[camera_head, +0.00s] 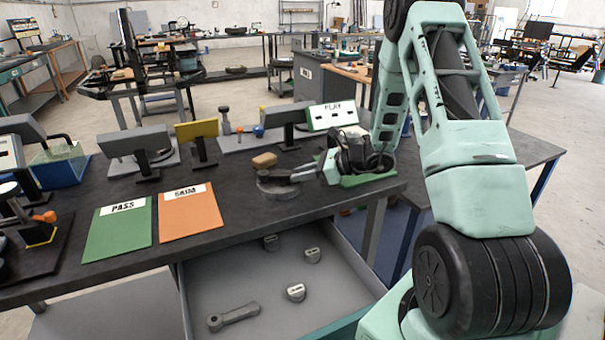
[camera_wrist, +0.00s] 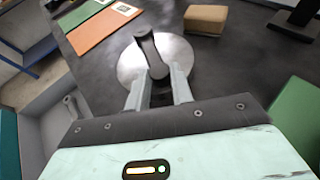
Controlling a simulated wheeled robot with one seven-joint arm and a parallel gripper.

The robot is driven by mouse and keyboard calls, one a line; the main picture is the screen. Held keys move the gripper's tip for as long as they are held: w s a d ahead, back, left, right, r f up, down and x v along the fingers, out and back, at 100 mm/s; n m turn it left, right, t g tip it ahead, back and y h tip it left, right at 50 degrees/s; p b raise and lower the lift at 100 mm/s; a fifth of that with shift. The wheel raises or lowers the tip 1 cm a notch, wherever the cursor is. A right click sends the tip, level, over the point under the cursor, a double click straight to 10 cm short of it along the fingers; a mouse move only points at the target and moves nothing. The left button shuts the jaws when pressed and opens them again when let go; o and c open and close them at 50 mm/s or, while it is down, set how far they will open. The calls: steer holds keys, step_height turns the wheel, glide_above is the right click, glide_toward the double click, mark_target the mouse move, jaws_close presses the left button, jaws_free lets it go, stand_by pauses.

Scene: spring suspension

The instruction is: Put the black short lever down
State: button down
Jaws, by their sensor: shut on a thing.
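The black short lever (camera_wrist: 149,52) is held between the two fingers of my gripper (camera_wrist: 160,86) in the wrist view. Its rounded far end points away from my gripper, over a round metal disc (camera_wrist: 126,66). In the head view my gripper (camera_head: 303,173) reaches in from the right, and the disc (camera_head: 281,192) lies on the dark bench near its front edge. I cannot tell whether the lever touches the disc.
A tan block (camera_head: 264,160) sits just behind the disc. A green PASS sheet (camera_head: 117,235) and an orange sheet (camera_head: 186,225) lie to the left. Below, an open drawer (camera_head: 205,285) holds a grey lever (camera_head: 234,316) and several small pieces. Display stands line the back.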

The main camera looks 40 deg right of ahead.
steer(key=shift+f, duration=0.2)
steer(key=c, duration=1.2)
jaws_free()
steer(key=shift+c, duration=0.2)
steer(key=shift+r, duration=0.15)
